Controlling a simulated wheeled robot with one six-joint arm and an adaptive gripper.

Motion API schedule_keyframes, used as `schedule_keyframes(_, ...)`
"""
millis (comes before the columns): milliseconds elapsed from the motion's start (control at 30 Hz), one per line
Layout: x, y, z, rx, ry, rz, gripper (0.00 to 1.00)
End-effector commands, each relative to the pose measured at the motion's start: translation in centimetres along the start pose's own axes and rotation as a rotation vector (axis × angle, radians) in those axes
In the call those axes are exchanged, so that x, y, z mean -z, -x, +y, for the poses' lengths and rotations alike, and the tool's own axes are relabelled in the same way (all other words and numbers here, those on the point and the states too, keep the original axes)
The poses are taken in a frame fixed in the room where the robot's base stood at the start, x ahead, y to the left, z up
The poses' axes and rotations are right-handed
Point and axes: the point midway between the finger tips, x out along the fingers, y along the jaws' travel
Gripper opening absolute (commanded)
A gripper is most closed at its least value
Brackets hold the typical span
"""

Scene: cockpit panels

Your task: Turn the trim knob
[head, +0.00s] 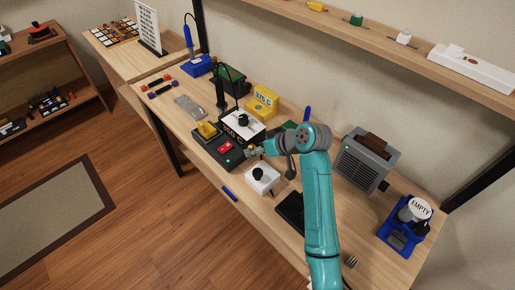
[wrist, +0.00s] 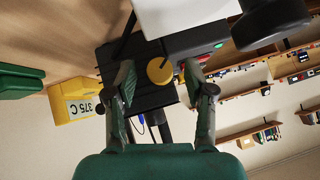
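Two black knobs show in the head view: one on a low white box (head: 263,184), the knob itself (head: 258,173) on top, and a dark knob (head: 243,120) on a white-topped unit farther back. No label tells which is the trim knob. My gripper (head: 256,151) is between them, beside the dark switch panel. In the wrist view my gripper (wrist: 162,79) has its fingers spread apart with nothing clasped. A round yellow piece (wrist: 159,70) shows between the fingers, seemingly beyond them. A large dark rounded shape (wrist: 270,22) is close at upper right.
The black panel (head: 213,153) carries a red switch (head: 225,147) and a yellow lever (head: 207,130). A yellow 375 C box (head: 263,103) stands behind. A grey vented unit (head: 362,165) and a blue stand (head: 399,239) are at right. A blue pen (head: 230,194) lies near the front edge.

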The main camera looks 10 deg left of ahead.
Motion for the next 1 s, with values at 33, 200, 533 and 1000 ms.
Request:
schedule_keyframes(33, 0.0, 0.0, 0.0, 0.0, 0.0, 0.0, 0.53)
schedule_keyframes(200, 0.1, 0.2, 0.0, -0.001, 0.001, 0.001, 0.53)
schedule_keyframes(533, 0.1, 5.1, 0.1, -0.002, 0.0, 0.004, 0.53)
schedule_keyframes(1000, 0.0, 11.7, 0.0, 0.0, 0.001, 0.001, 0.53)
